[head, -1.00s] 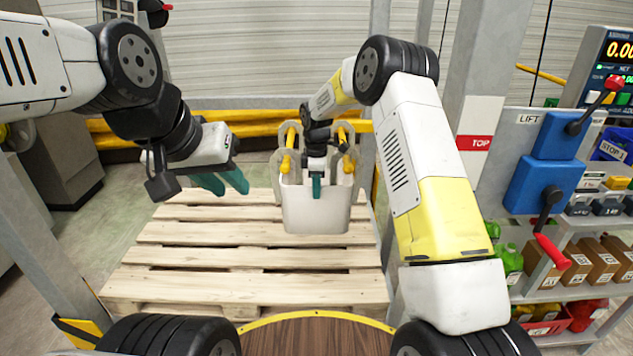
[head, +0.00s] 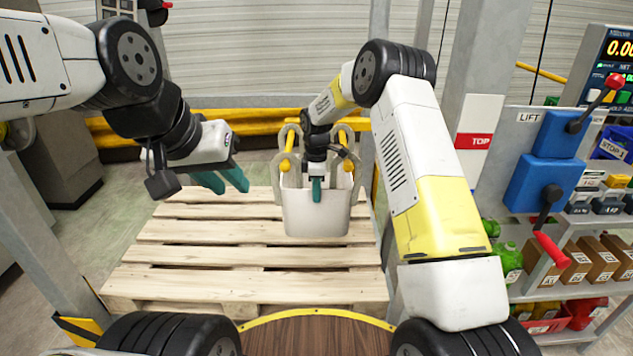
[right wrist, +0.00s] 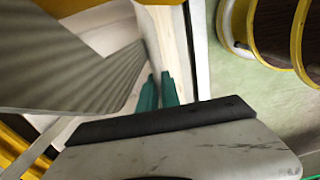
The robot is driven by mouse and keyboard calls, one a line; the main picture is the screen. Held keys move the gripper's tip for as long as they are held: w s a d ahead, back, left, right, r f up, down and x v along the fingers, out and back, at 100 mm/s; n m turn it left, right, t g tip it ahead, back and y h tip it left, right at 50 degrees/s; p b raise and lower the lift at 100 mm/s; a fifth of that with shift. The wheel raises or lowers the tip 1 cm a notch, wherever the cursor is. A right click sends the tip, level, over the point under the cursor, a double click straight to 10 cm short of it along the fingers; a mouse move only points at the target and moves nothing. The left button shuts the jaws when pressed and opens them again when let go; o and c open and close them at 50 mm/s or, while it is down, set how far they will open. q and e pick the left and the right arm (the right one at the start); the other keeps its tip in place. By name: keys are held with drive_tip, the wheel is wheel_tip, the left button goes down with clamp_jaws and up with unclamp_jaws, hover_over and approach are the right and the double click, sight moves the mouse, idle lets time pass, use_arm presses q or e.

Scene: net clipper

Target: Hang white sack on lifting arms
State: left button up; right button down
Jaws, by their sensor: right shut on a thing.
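The white sack (head: 316,222) is upright above the pallet in the head view. Its pale strap loops rise on both sides by the yellow lifting arms, the left one (head: 288,155) and the right one (head: 344,150). The arm tips show within the loops' outlines; I cannot tell for sure that each loop is around its arm. My right gripper (head: 317,189) is shut on the sack's near rim, between the two lifting arms. Its teal fingers (right wrist: 160,90) are close together in the right wrist view. My left gripper (head: 223,181) is open and empty, left of the sack.
A wooden pallet (head: 190,255) lies below the sack. Grey posts stand at both sides. At the right are a blue lift control (head: 545,170) with red-knobbed levers and shelves with boxes (head: 600,258). A yellow rail (head: 110,133) runs behind.

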drive_tip(key=c, duration=1.5)
unclamp_jaws()
drive_tip(key=shift+r, duration=4.55)
drive_tip(key=shift+s, duration=8.05)
